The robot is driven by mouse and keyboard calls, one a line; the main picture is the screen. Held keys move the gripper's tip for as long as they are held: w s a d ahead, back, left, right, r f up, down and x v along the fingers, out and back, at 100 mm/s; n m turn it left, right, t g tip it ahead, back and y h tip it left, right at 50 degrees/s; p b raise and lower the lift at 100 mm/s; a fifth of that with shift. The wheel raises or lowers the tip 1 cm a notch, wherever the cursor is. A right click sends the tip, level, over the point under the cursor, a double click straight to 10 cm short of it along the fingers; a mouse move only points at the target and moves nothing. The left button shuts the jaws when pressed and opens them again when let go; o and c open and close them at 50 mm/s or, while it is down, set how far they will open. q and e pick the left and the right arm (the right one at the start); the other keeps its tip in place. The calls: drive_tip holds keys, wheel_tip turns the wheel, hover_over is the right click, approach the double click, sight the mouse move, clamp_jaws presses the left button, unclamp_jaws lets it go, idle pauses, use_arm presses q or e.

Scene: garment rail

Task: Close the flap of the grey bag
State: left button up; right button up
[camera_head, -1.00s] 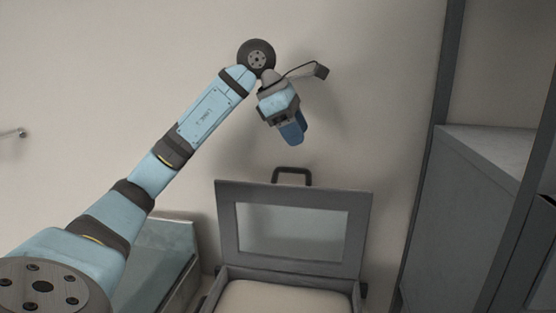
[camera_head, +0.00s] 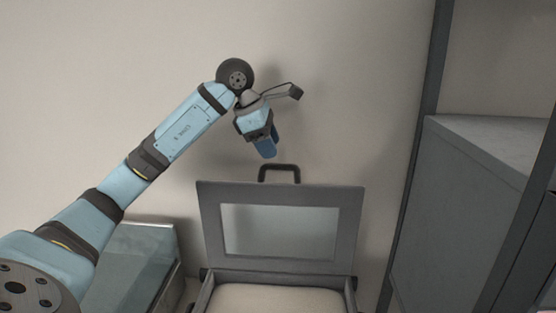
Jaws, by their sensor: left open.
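The grey bag (camera_head: 208,292) stands at the bottom middle of the head view, cut off by the lower edge. Its flap (camera_head: 210,222) stands up, open, with a lighter panel in its middle. A dark handle (camera_head: 279,168) rises from the flap's top edge. A pale surface shows inside the bag. My left gripper (camera_head: 266,149) is open and empty, pointing down, above and slightly left of the handle, apart from it in the picture. How far it is from the flap in depth I cannot tell. My right gripper is out of view.
A glass-topped grey box (camera_head: 140,256) stands left of the bag, partly behind my left arm. A tall grey cabinet (camera_head: 455,215) with a dark upright post (camera_head: 425,120) stands at the right. A plain wall (camera_head: 350,90) is behind.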

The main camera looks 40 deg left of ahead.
use_arm(q)
drive_tip(key=shift+p+x, duration=0.3)
drive_tip(key=shift+x, duration=2.35)
clamp_jaws()
